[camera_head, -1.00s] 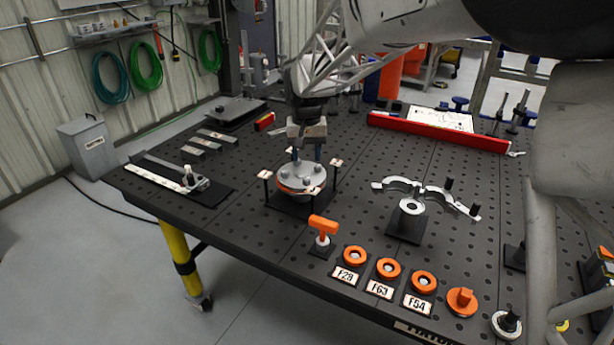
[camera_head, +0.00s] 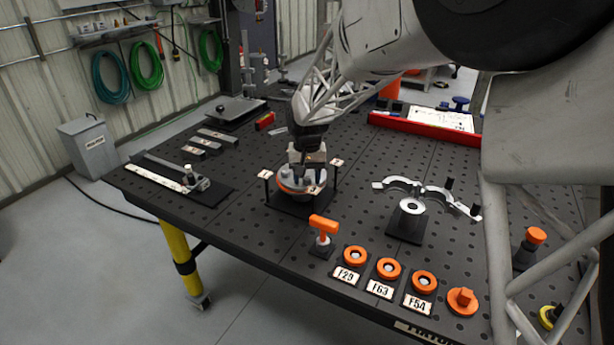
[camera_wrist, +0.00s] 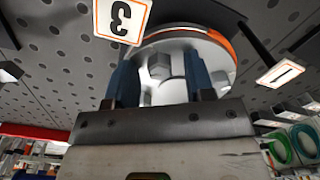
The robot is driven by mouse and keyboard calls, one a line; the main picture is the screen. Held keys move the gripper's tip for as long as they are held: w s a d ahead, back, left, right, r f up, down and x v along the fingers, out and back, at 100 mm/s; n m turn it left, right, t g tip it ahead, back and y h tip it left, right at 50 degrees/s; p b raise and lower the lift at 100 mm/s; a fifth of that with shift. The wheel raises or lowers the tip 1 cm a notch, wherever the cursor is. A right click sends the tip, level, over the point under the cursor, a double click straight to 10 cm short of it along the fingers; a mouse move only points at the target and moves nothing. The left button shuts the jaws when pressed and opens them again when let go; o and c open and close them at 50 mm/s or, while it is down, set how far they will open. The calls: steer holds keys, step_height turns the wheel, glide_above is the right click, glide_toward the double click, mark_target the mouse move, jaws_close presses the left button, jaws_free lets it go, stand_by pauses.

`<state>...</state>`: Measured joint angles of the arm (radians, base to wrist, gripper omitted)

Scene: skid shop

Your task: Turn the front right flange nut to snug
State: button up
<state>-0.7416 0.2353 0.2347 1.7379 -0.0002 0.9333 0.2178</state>
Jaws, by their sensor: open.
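The flange (camera_head: 290,188), a round grey disc with an orange edge band, sits on a dark stand on the perforated table. It also shows in the wrist view (camera_wrist: 222,50). My gripper (camera_head: 305,172) is over the flange, pointing down and covering part of its top. In the wrist view my gripper (camera_wrist: 160,80) is open, with one blue finger on each side of a pale hex nut (camera_wrist: 160,66). I cannot tell whether the fingers touch it, or which flange nut it is. The front right flange nut is not clearly visible in the head view.
Numbered tags stand around the flange, including tag 3 (camera_wrist: 120,18) and tag 1 (camera_wrist: 282,73). An orange T-handle (camera_head: 323,226) stands in front. Orange rings (camera_head: 355,257) lie along the front edge. A silver open clamp (camera_head: 402,183) is at right.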

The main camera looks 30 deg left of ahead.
jaws_close()
steer(key=shift+m, duration=1.5)
jaws_free()
